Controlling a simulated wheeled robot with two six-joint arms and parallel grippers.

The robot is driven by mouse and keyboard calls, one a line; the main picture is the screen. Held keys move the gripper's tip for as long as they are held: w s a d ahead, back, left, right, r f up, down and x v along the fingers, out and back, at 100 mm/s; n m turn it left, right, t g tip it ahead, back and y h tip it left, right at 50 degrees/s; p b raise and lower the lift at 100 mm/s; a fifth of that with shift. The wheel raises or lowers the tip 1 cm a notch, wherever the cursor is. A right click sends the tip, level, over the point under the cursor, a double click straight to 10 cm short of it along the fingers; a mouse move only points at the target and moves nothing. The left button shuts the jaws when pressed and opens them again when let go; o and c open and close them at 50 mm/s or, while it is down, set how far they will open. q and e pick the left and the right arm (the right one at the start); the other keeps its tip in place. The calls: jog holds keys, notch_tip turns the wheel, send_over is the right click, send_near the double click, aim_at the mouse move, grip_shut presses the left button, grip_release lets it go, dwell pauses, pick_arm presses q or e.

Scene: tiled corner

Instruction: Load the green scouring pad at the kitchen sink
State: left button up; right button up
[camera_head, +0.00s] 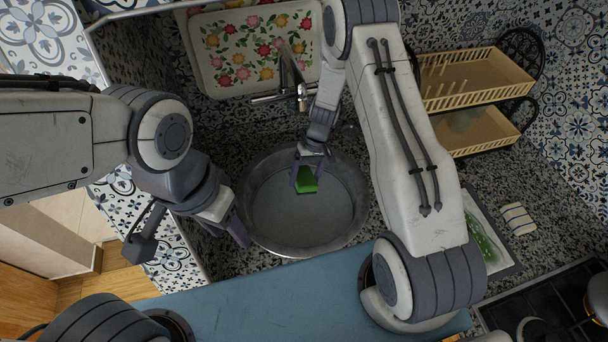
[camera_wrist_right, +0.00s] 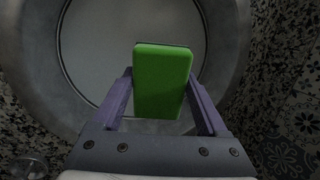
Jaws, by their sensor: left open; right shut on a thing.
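The green scouring pad (camera_head: 306,181) is a bright green block held over the round metal sink basin (camera_head: 262,222). My right gripper (camera_head: 310,166) is shut on it, above the basin's upper part. In the right wrist view the pad (camera_wrist_right: 162,80) stands out between the two purple fingers of my right gripper (camera_wrist_right: 160,100), with the basin (camera_wrist_right: 228,40) behind it. My left gripper (camera_head: 238,226) is open and empty, at the left rim of the basin.
A metal faucet (camera_head: 290,75) stands behind the basin, near a floral tray (camera_head: 210,75). A yellow two-tier dish rack (camera_head: 470,80) is at the upper right. A striped sponge-like item (camera_head: 518,219) and a stove (camera_head: 560,305) lie to the right.

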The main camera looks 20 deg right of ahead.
aim_at(302, 179)
notch_tip(302, 179, down, 15)
jog(key=b, duration=1.3)
jog(key=shift+r, duration=0.2)
jog(key=shift+r+p, duration=5.25)
jog(key=shift+r, duration=2.4)
jog(key=shift+r+p, duration=1.35)
jog(key=shift+r, duration=0.7)
